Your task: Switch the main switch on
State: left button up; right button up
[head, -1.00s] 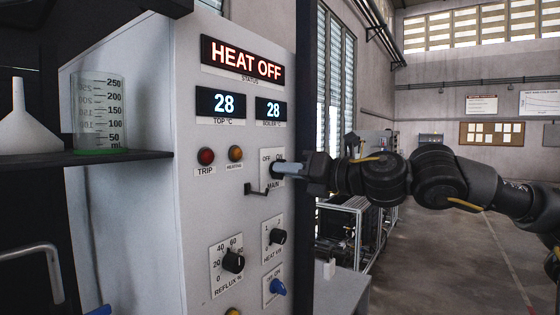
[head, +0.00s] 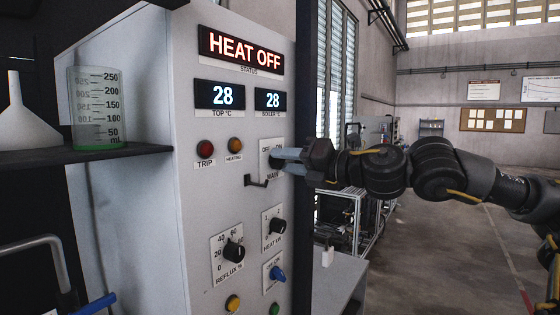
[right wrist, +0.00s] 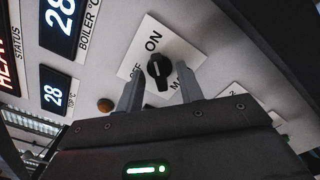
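The main switch is a black rotary knob (right wrist: 158,72) on a white plate marked OFF, ON and MAIN on the grey control panel (head: 190,90). In the right wrist view my right gripper (right wrist: 159,75) is open, with one finger on either side of the knob. I cannot tell whether the fingers touch it, or which mark it points at. In the head view my right gripper (head: 280,158) reaches in from the right and covers most of the knob. The status display (head: 241,50) reads HEAT OFF. My left gripper is not in view.
A dark bent bracket (head: 257,183) juts out beside the MAIN label. Below are the heat knob (head: 277,226), reflux knob (head: 233,250) and a blue switch (head: 277,273). A beaker (head: 97,108) and a funnel (head: 18,115) stand on a shelf at the left.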

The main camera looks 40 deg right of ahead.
jog(key=b+v, duration=0.5)
jog(key=v, duration=0.2)
dwell(0.3)
jog(key=b+v, duration=0.6)
jog(key=v, duration=0.5)
jog(key=shift+w, duration=0.1)
dwell(1.0)
